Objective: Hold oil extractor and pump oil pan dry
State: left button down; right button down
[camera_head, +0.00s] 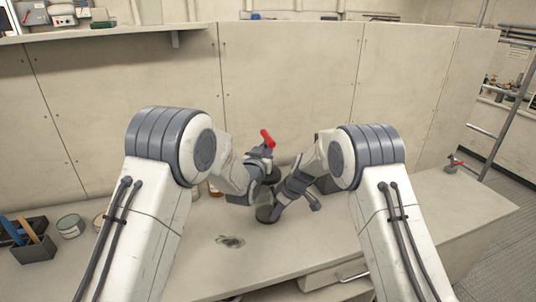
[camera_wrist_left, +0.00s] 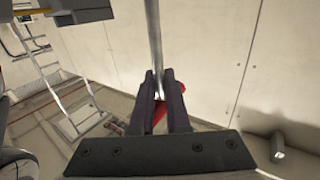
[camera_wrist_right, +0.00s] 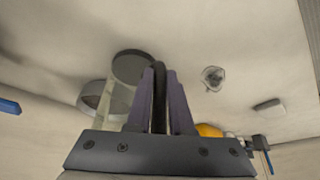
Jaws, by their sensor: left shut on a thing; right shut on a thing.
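The oil extractor stands on the bench, with a dark round base (camera_head: 267,214), a clear body and a red handle (camera_head: 267,138) on top. My left gripper (camera_head: 262,152) is shut on the red handle; in the left wrist view its fingers (camera_wrist_left: 160,85) close at this handle (camera_wrist_left: 159,116), beside a metal rod. My right gripper (camera_head: 280,203) is low beside the body; its fingers (camera_wrist_right: 160,80) are shut on a thin dark part of the extractor. The clear body (camera_wrist_right: 116,100) shows next to them. A grey round rim (camera_wrist_right: 92,95) behind it may be the oil pan; its inside is hidden.
A small red-handled item (camera_head: 453,163) is far right. The bench front right is clear.

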pick_arm(q)
jog(key=shift+r, duration=0.35)
jog(key=c, duration=0.9)
grip_release()
jog(key=shift+f, duration=0.1)
jog(key=shift+s, duration=0.1)
jog(key=v, duration=1.1)
jog(key=shift+s+a, duration=0.1)
jog(key=shift+s, duration=0.25)
